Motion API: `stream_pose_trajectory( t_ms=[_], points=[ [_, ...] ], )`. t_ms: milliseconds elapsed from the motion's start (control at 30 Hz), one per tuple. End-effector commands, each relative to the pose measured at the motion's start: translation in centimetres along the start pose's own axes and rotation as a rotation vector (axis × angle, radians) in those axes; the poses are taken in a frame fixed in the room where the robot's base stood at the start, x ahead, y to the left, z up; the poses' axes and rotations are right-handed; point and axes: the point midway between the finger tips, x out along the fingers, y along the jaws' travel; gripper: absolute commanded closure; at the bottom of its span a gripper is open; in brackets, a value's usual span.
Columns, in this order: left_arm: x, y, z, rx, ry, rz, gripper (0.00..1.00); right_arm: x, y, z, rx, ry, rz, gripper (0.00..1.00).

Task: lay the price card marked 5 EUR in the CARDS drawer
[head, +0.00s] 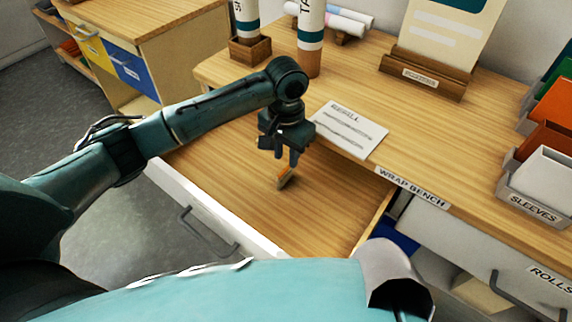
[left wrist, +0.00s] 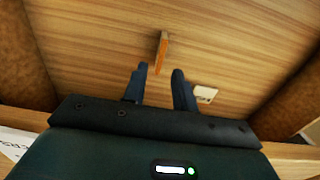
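My left gripper (head: 287,160) points down over an open wooden-bottomed drawer (head: 330,215); no label on its front shows. Its fingers stand apart in the left wrist view (left wrist: 160,75). A small orange card-like piece (head: 287,178) is just below the fingertips, tilted. In the left wrist view the piece (left wrist: 161,50) shows nearly edge-on between and beyond the tips, with gaps on both sides. Its marking cannot be read. A small pale card-like thing (left wrist: 205,93) shows beside the right-hand finger. My right gripper is not in view.
The bench top marked WRAP BENCH (head: 480,165) borders the drawer. A REFILL sheet (head: 350,128) lies near its edge. A card stand (head: 425,75), upright tubes (head: 311,40) and a SLEEVES holder (head: 540,195) stand on it. The drawer floor around the piece is mostly clear.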

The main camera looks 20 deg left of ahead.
Motion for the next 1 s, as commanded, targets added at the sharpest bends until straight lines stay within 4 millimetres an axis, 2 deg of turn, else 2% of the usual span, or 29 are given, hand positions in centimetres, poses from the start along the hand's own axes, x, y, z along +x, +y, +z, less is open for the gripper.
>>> stream_pose_trajectory(
  t_ms=[100,300,867,1000],
  points=[
    [-2.5,0.0,-0.1,0.001,0.003,0.001,0.72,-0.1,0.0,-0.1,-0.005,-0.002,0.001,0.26],
    [-4.8,0.0,-0.1,0.001,0.002,0.0,0.72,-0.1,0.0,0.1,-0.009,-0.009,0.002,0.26],
    [-5.2,0.0,0.0,0.0,0.0,0.001,0.72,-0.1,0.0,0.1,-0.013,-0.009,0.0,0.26],
    [-6.8,0.0,0.0,0.0,0.0,0.001,0.72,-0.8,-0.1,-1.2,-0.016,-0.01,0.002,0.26]
  ],
)
